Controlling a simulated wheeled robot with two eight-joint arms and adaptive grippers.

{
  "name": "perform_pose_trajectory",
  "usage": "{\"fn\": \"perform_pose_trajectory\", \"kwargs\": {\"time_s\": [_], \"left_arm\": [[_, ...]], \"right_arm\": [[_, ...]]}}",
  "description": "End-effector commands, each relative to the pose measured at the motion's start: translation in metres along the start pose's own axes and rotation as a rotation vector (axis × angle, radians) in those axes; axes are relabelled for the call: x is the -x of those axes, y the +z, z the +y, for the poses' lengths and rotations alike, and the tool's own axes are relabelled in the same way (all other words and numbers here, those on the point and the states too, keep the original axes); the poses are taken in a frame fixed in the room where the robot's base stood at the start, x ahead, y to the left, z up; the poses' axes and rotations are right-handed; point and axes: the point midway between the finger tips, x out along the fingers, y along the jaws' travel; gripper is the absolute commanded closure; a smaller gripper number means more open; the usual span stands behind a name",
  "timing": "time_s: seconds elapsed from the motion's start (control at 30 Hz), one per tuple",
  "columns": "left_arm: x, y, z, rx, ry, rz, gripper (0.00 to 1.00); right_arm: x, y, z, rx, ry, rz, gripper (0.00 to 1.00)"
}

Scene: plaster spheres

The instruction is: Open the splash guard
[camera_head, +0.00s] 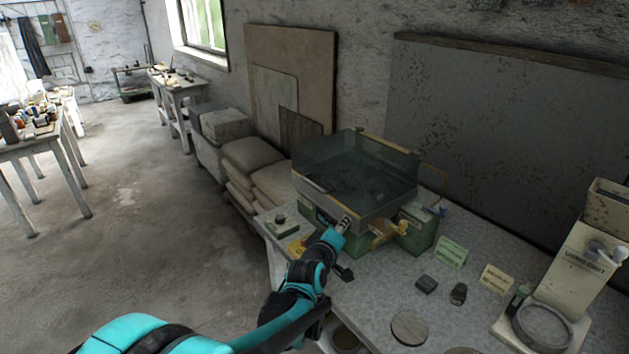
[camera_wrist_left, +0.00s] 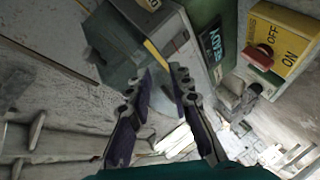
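The splash guard (camera_head: 340,160) is a boxy, tinted see-through cover on a green machine (camera_head: 423,232) at the worktable's back left. A small dark bar shows at its left front. Its panels also appear in the left wrist view (camera_wrist_left: 112,40), seen close and tilted. My left gripper (camera_head: 345,222) is at the front lower edge of the guard. In the left wrist view its two fingers (camera_wrist_left: 160,80) stand apart, with nothing clearly held between them. I cannot tell whether it touches the guard. My right gripper is not in view.
A yellow on/off box (camera_wrist_left: 284,38) with a red knob and a READY display (camera_wrist_left: 212,47) sit close to the left gripper. Green (camera_head: 451,252) and cream (camera_head: 496,279) cards, small dark blocks and a round disc (camera_head: 409,327) lie to the right. Sacks (camera_head: 250,156) stand behind left.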

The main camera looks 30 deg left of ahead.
Motion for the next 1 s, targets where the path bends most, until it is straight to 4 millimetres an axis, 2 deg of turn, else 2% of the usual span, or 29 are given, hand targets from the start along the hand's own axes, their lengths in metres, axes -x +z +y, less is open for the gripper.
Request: {"fn": "perform_pose_trajectory", "kwargs": {"time_s": [0.03,0.1,0.2,0.3,0.4,0.57,0.8,1.0], "left_arm": [[-0.018,-0.021,0.0,0.095,0.038,0.057,0.8],[-0.036,-0.046,-0.005,0.23,0.102,0.129,0.8],[-0.053,-0.075,-0.015,0.392,0.188,0.212,0.8],[-0.061,-0.097,-0.027,0.51,0.259,0.27,0.8],[-0.065,-0.109,-0.035,0.582,0.305,0.303,0.8],[-0.073,-0.118,-0.039,0.622,0.333,0.321,0.8],[-0.108,-0.133,-0.032,0.62,0.332,0.321,0.8],[-0.13,-0.142,-0.026,0.621,0.331,0.32,0.8]], "right_arm": [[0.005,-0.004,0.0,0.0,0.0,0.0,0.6],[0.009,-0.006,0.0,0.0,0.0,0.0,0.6],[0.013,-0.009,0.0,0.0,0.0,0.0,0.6],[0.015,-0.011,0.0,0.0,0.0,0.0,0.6],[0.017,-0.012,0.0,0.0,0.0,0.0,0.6],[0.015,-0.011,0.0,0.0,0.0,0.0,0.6],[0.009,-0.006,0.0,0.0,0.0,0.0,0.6],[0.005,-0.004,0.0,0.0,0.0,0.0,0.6]]}}
